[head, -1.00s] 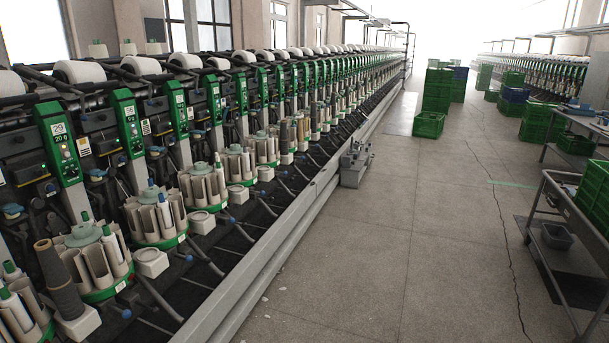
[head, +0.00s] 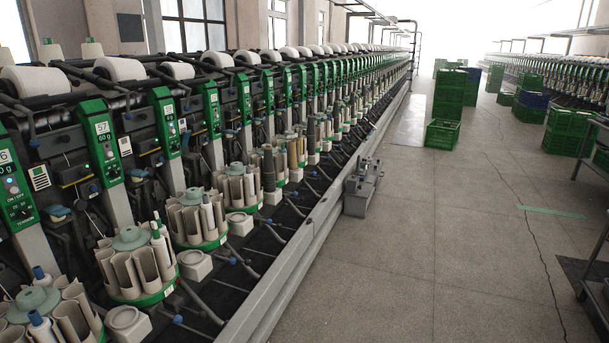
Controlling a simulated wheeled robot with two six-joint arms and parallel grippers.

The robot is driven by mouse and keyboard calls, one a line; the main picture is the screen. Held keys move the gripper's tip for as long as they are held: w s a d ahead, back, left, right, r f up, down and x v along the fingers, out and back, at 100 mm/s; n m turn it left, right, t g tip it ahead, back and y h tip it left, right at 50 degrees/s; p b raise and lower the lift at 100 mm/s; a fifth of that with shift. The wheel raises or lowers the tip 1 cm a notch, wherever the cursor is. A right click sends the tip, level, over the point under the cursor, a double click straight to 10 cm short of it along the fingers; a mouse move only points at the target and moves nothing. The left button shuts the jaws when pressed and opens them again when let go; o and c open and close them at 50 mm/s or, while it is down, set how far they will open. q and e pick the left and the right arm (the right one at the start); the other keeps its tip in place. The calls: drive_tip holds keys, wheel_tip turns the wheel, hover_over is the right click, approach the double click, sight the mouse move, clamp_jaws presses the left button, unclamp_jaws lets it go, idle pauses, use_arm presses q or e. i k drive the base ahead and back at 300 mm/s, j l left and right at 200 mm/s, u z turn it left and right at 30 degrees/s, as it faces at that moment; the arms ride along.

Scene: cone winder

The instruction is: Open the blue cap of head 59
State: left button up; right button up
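Neither of my grippers is in view. The winder's row of heads, each with a green control panel, runs from the near left into the distance. One panel reads 57 (head: 103,132); a nearer panel, cut by the left edge, ends in 6. The panel two along from 57 (head: 212,108), where 59 would fall by count, has a label too small to read. Blue-grey caps show low beside the near heads, one left of panel 57 (head: 58,212) and one to its right (head: 140,173). The cap of head 59 is too small to make out clearly.
Round bobbin magazines (head: 137,262) stick out below the heads. A low rail (head: 285,265) edges the machine. A grey toolbox-like unit (head: 362,187) stands beside it. Green crates (head: 442,134) stand ahead on the floor; a rack (head: 596,255) is at the right. The aisle floor (head: 400,270) is clear.

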sight(139, 173)
drive_tip(key=i+l+u, duration=0.1)
drive_tip(key=i+u, duration=0.2)
drive_tip(key=i, duration=0.25)
drive_tip(key=i+l+u, duration=0.3)
drive_tip(key=i, duration=0.3)
drive_tip(key=i+l+u, duration=0.35)
drive_tip(key=i, duration=0.15)
